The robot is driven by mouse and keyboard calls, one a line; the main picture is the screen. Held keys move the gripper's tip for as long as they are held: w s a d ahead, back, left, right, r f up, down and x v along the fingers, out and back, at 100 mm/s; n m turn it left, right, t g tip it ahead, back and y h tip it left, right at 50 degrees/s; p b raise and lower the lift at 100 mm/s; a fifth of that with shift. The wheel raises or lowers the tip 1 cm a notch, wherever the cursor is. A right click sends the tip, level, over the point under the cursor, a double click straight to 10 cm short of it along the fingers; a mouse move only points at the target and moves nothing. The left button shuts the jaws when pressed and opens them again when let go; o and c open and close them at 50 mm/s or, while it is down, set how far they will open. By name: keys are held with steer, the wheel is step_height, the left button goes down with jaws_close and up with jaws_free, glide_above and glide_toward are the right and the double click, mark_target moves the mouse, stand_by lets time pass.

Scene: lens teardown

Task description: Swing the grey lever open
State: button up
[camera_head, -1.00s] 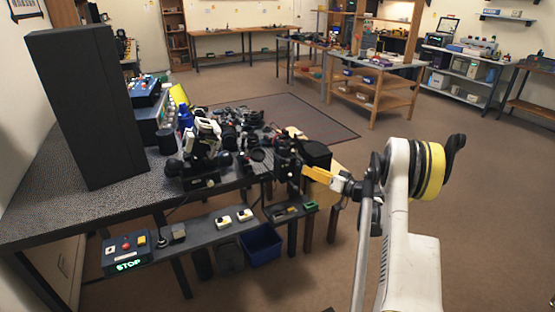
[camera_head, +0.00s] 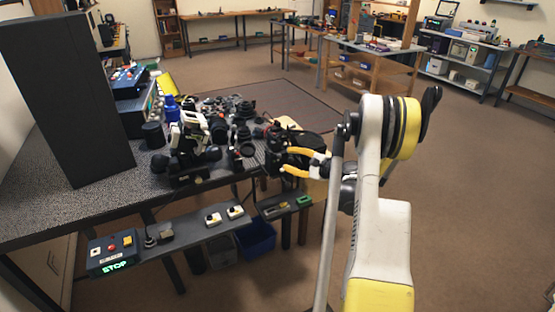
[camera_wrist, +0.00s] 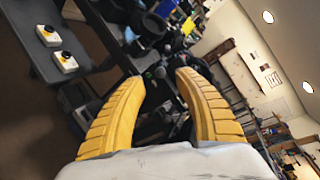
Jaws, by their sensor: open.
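My gripper (camera_head: 286,159) has its two yellow fingers spread apart and is empty. In the head view it is at the right end of the dark workbench (camera_head: 60,205), pointing left toward a cluster of black devices. The wrist view shows the open fingers (camera_wrist: 160,77) wide apart with dark equipment beyond and between the tips. I cannot clearly make out the grey lever; a small greyish knob (camera_wrist: 160,72) shows between the fingertips, but I cannot tell whether it belongs to the lever. No contact with the fingers is visible.
Black camera parts crowd the bench, with a black-and-white device (camera_head: 187,135) at its front edge. A tall black panel (camera_head: 65,95) stands at left. A lower shelf holds a control box reading STOP (camera_head: 112,254); a blue bin (camera_head: 256,238) is below. Floor at right is clear.

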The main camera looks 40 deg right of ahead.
mark_target(279, 156)
steer(key=b+x, duration=0.1)
steer(key=x, duration=0.4)
steer(key=shift+w, duration=0.35)
jaws_close()
